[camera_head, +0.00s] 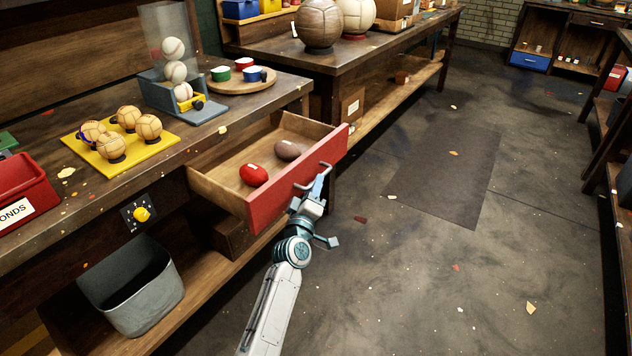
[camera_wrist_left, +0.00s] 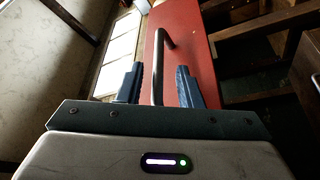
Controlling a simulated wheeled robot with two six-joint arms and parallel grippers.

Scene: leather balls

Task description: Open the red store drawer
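The red-fronted drawer (camera_head: 268,197) stands pulled out from the workbench in the head view, its wooden inside showing. A red ball (camera_head: 254,175) and a brown ball (camera_head: 287,150) lie in it. A metal bar handle (camera_head: 312,177) is on its red front. My left gripper (camera_head: 318,187) is at this handle. In the left wrist view the handle (camera_wrist_left: 158,62) runs between the two blue fingers of my left gripper (camera_wrist_left: 159,75), with a gap on each side. The red front (camera_wrist_left: 188,35) is just beyond. My right gripper is not in view.
The bench top (camera_head: 215,140) carries a yellow tray (camera_head: 87,153) of balls, a ball dispenser (camera_head: 205,116) and a round board of coloured pots. A grey bin (camera_head: 150,297) is below. The floor (camera_head: 430,270) right of the drawer is clear apart from scraps.

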